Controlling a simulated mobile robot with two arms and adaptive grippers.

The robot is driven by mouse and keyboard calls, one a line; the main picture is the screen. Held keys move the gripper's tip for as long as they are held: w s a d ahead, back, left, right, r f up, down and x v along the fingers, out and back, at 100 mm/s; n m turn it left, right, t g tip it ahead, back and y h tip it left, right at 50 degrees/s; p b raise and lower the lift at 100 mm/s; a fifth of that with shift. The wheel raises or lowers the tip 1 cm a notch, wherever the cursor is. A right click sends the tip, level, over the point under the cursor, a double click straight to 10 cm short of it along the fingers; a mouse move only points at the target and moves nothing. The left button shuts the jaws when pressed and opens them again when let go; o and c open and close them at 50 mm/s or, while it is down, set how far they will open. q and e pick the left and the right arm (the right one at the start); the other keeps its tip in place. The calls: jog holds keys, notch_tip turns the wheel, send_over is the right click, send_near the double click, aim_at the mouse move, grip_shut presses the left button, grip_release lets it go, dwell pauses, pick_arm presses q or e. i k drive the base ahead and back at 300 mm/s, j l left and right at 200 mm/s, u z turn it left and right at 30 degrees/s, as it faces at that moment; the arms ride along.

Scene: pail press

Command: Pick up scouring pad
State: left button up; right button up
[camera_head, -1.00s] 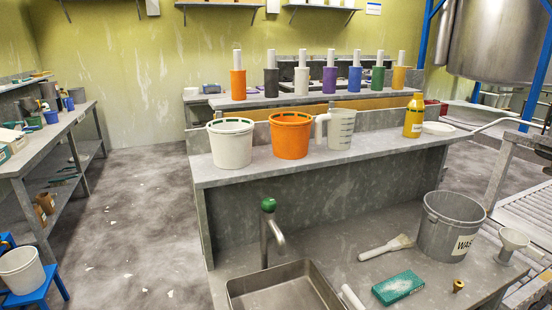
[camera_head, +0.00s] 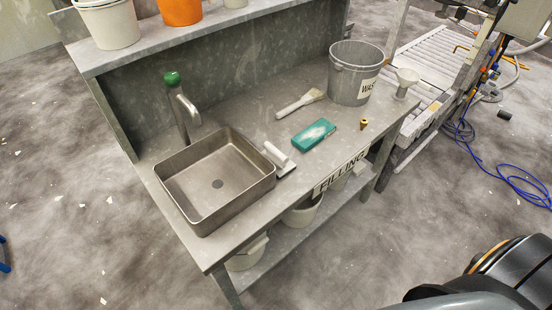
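A flat teal block with a pale patch on top, which looks like the scouring pad (camera_head: 314,134), lies on the grey filling bench (camera_head: 245,112). It is right of the sink and in front of a pale brush. Nothing covers it. Neither of my grippers shows in the head view. Only a dark, rounded part of my own arm is at the bottom right corner, well away from the pad.
Near the pad are the brush (camera_head: 299,104), a white-handled scraper (camera_head: 280,158), a small brass fitting (camera_head: 364,124), a grey waste pail (camera_head: 355,75) and a funnel (camera_head: 405,82). The sink (camera_head: 214,182) and green-topped tap (camera_head: 182,105) stand left. A raised shelf (camera_head: 175,45) runs behind.

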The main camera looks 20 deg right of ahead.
aim_at(285, 167)
jog(key=l+u, duration=0.35)
jog(key=l, duration=1.2)
jog(key=i, duration=0.05)
